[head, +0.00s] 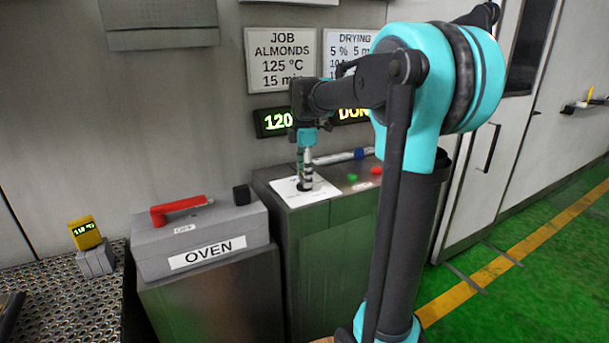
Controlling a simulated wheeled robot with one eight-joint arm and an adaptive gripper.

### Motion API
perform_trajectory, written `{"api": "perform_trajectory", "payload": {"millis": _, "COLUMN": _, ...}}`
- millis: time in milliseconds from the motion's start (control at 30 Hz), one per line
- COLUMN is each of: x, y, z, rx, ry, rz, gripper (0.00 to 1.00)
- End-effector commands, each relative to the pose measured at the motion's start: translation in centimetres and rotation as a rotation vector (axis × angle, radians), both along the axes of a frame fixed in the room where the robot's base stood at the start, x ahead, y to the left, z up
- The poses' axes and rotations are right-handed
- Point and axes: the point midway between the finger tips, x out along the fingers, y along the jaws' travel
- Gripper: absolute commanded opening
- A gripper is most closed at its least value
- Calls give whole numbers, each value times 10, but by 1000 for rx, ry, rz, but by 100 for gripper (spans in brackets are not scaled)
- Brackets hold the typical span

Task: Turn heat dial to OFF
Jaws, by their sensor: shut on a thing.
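My gripper (306,182) points straight down over the white dial plate (285,190) on top of the green-fronted cabinet (308,228). Its fingers are closed together at the plate, around what seems to be the heat dial. The dial itself is hidden by the fingers, so its pointer and the OFF mark cannot be read. A lit display (276,121) above reads 120, partly covered by my arm.
A green button (352,177), a red button (377,170) and a blue-and-white bar (340,156) are right of the plate. The OVEN box (205,235) with a red lever (180,207) stands left. A second display (353,115) is partly hidden. Green floor at right is open.

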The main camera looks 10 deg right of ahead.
Motion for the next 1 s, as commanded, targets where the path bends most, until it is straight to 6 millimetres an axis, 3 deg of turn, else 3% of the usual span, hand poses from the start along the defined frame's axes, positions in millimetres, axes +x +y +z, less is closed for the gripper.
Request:
{"api": "perform_trajectory", "payload": {"millis": 400, "x": 0, "y": 0, "z": 0, "rx": 0, "ry": -1, "rz": 198, "gripper": 23}}
{"api": "perform_trajectory", "payload": {"millis": 967, "x": 0, "y": 0, "z": 0, "rx": 0, "ry": -1, "rz": 230, "gripper": 23}}
{"api": "perform_trajectory", "payload": {"millis": 1000, "x": 0, "y": 0, "z": 0, "rx": 0, "ry": -1, "rz": 230, "gripper": 54}}
